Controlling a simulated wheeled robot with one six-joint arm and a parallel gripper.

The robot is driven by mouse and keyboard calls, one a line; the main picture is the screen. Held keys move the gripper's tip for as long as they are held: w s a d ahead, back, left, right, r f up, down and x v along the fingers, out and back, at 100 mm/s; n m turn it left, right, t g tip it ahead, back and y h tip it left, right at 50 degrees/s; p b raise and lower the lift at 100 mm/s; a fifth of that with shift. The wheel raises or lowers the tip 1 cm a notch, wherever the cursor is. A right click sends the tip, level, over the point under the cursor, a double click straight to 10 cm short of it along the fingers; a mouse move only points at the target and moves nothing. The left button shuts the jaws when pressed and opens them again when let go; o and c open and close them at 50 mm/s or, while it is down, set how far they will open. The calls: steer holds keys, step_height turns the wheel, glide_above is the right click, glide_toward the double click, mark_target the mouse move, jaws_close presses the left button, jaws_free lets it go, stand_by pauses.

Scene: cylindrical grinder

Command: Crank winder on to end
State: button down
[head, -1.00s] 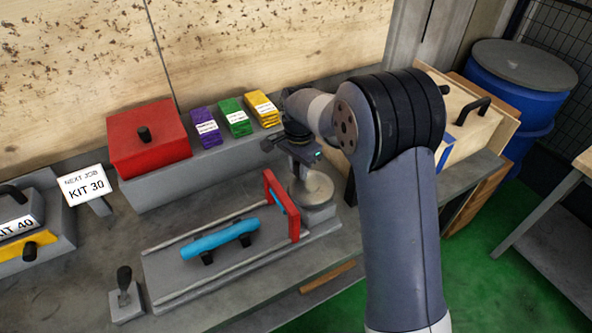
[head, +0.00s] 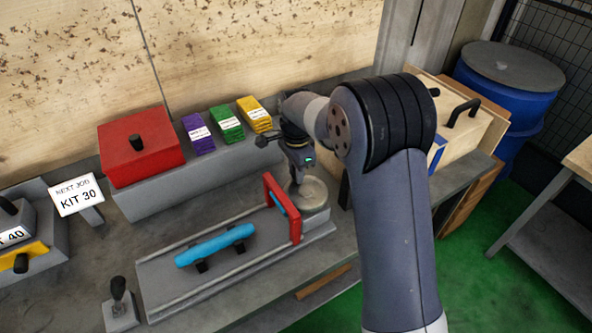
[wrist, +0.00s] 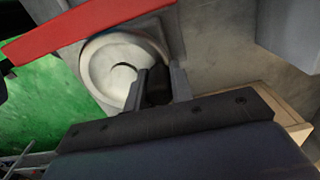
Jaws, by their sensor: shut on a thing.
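The winder (head: 314,196) is a round pale disc on a grey block at the right end of the grey bed. In the wrist view the winder's disc (wrist: 103,72) shows close up. My gripper (head: 298,180) is over the disc in the head view. In the wrist view my gripper (wrist: 158,82) is shut on a dark upright knob (wrist: 158,88) near the disc's edge. The knob is mostly hidden between the fingers. A red frame (head: 283,208) stands upright just left of the winder. A blue bar (head: 215,246) lies left of the frame on black supports.
A red box (head: 140,160) and purple, green and yellow packs (head: 228,123) sit on the shelf behind. A black-knobbed lever (head: 119,298) stands at the bed's front left. A wooden box (head: 465,125) stands at right, with a blue drum (head: 505,85) beyond.

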steer(key=shift+r, duration=0.1)
steer(key=c, duration=1.2)
jaws_free()
steer(key=shift+c, duration=0.2)
step_height(320, 180, up, 11)
steer(key=shift+f+b, duration=0.15)
steer(key=shift+b, duration=0.35)
steer(key=shift+f, duration=0.1)
step_height(320, 180, down, 11)
steer(key=shift+r+p, duration=0.1)
steer(key=shift+p, duration=0.45)
steer(key=shift+a+n, duration=0.1)
steer(key=shift+n, duration=0.2)
steer(key=shift+r, duration=0.1)
